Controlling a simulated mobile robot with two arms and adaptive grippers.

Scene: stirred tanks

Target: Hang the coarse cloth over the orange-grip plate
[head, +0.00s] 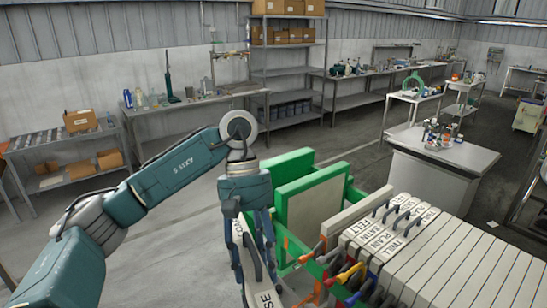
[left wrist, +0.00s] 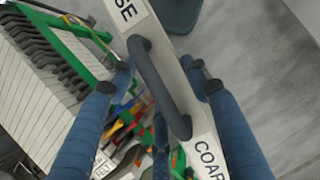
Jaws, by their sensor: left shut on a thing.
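My left gripper (head: 254,255) is shut on the coarse cloth (head: 262,280), at the dark handle of its white bar. The bar's label reads partly "SE" in the head view. In the left wrist view the handle (left wrist: 160,88) lies between my fingers, with "COARSE" lettering partly visible on the bar. The cloth's lower part is out of view. The bar is beside the green-framed plate stack, left of the coloured grips (head: 345,275). Among these small grips I cannot tell for sure which is the orange one. My right gripper is not in view.
Bars labelled felt, satin, plain and twill (head: 378,232) lie side by side on the stack. A green end plate (head: 297,168) and a pale plate (head: 315,205) stand behind. A grey table (head: 440,150) is at the right. Open floor lies left of the stack.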

